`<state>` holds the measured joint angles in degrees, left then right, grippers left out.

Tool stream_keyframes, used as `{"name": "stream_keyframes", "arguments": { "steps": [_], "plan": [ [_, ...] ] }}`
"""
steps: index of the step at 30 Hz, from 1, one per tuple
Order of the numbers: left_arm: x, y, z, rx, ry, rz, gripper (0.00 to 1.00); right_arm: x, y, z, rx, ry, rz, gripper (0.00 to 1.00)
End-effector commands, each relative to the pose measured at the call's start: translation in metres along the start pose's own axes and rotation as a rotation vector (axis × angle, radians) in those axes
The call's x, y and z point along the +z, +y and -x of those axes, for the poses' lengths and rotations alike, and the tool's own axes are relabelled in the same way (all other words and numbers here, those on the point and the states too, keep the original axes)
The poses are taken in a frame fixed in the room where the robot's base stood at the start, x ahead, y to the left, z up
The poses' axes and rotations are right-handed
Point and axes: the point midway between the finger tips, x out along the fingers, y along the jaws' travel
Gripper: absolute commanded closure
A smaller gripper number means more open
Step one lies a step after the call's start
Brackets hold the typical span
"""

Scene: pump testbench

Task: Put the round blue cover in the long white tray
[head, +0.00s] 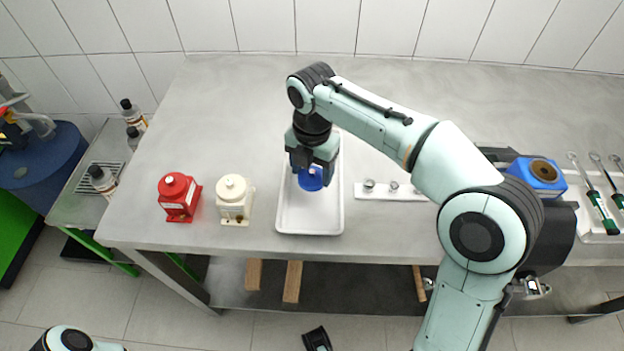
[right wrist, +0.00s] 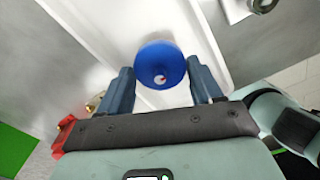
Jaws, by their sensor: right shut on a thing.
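The round blue cover (head: 311,179) is in my right gripper (head: 312,168), over the long white tray (head: 310,222) on the bench. In the right wrist view the cover (right wrist: 160,66) sits between the two fingers of the gripper (right wrist: 160,85), with the tray (right wrist: 110,20) behind it. My right gripper is shut on the cover. I cannot tell whether the cover touches the tray floor. No other object shows in the visible part of the tray. My left gripper is not clearly in view; only a piece of my left arm shows at the lower left.
A red canister (head: 179,196) and a cream canister (head: 234,199) stand left of the tray. Right of it lies a white strip (head: 378,190) with small metal rings. A blue pump part (head: 538,174) and a tool tray (head: 597,232) are farther right. The bench's front edge is close.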

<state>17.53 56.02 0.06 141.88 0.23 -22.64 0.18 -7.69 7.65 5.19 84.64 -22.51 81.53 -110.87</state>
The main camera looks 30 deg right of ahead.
Motion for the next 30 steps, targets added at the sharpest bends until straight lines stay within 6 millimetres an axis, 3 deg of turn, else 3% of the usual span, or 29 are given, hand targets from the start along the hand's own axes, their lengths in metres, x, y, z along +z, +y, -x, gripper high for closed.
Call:
{"name": "stream_keyframes", "arguments": {
  "steps": [6, 19, 20, 21, 22, 30],
  "plan": [
    [-0.004, -0.001, -0.006, 0.002, 0.012, -0.001, 1.00, 0.000, -0.001, -0.033, -0.003, 0.001, -0.001, 0.69],
    [-0.005, -0.001, -0.007, 0.003, 0.014, -0.001, 1.00, 0.000, -0.001, -0.039, -0.002, 0.000, -0.001, 0.69],
    [-0.005, -0.001, -0.007, 0.003, 0.014, -0.001, 1.00, 0.000, -0.001, -0.039, -0.002, 0.001, -0.001, 0.29],
    [-0.005, -0.001, -0.007, 0.003, 0.014, -0.001, 1.00, 0.000, -0.001, -0.038, -0.002, 0.000, -0.001, 0.16],
    [-0.005, -0.001, -0.007, 0.003, 0.014, -0.001, 1.00, 0.000, -0.001, -0.038, -0.002, 0.000, -0.001, 0.10],
    [-0.005, -0.001, -0.007, 0.003, 0.014, -0.001, 1.00, 0.000, -0.001, -0.038, -0.002, 0.000, -0.001, 0.10]
  ]
}}
